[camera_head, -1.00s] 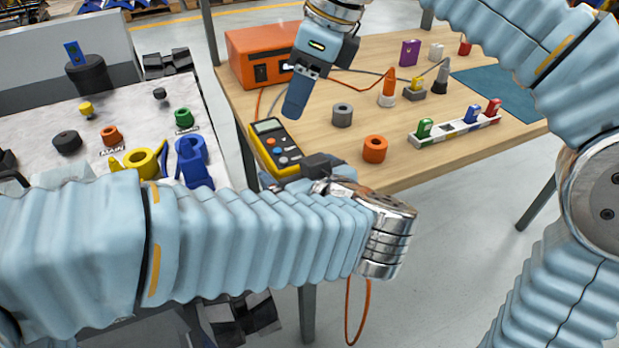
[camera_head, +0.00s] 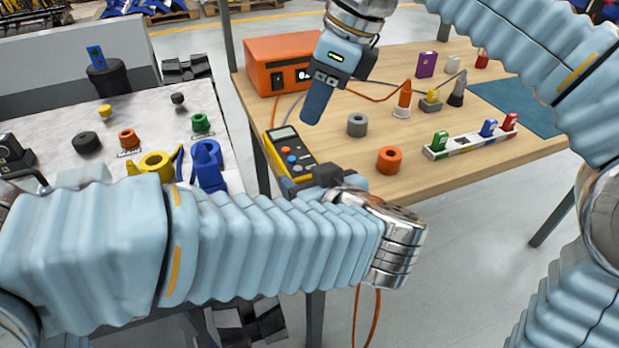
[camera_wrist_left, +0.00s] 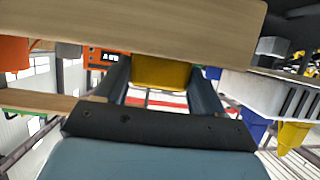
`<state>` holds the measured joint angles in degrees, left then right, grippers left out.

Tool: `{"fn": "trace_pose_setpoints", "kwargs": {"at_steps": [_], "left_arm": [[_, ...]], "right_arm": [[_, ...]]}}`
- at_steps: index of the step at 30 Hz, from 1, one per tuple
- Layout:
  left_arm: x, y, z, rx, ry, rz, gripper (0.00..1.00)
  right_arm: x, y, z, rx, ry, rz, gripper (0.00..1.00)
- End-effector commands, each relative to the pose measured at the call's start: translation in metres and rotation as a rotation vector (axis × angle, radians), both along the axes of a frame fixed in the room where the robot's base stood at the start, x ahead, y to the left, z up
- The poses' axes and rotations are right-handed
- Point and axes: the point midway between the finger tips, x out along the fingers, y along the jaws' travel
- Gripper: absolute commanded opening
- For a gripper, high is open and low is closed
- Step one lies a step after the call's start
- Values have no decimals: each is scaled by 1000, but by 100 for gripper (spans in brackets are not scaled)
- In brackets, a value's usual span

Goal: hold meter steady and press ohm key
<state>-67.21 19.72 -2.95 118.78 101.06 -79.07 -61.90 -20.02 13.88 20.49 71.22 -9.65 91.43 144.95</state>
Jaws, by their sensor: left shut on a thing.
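The yellow multimeter (camera_head: 291,151) lies at the near left edge of the wooden table, with its grey display, a blue key, an orange key and dark keys facing up. My left gripper (camera_head: 297,186) is at the meter's near end, shut on it. In the left wrist view, the meter's yellow end (camera_wrist_left: 161,72) sits between the two fingers. My right gripper (camera_head: 318,103) points down above the table, behind and right of the meter, apart from it. Its fingers look close together, but I cannot tell whether they are shut. The key markings are too small to read.
An orange box (camera_head: 289,62) stands behind the meter. A grey ring (camera_head: 357,125) and an orange ring (camera_head: 389,160) lie to its right. A white rack (camera_head: 470,140) holds coloured pieces. A second table (camera_head: 50,130) with loose parts stands left.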

Motion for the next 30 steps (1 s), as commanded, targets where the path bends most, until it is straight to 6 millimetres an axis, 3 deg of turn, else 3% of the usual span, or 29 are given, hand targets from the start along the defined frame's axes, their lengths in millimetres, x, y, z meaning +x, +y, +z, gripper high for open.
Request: {"fn": "trace_pose_setpoints", "kwargs": {"at_steps": [1, 4, 30], "left_arm": [[0, 0, 0, -1, 0, 0, 24], [0, 0, 0, -1, -1, -1, 24], [0, 0, 1, -1, -1, -1, 24]], "right_arm": [[0, 0, 0, 0, 0, 0, 13], [0, 0, 0, 0, 0, 0, 0], [0, 0, 0, 0, 0, 0, 0]]}}
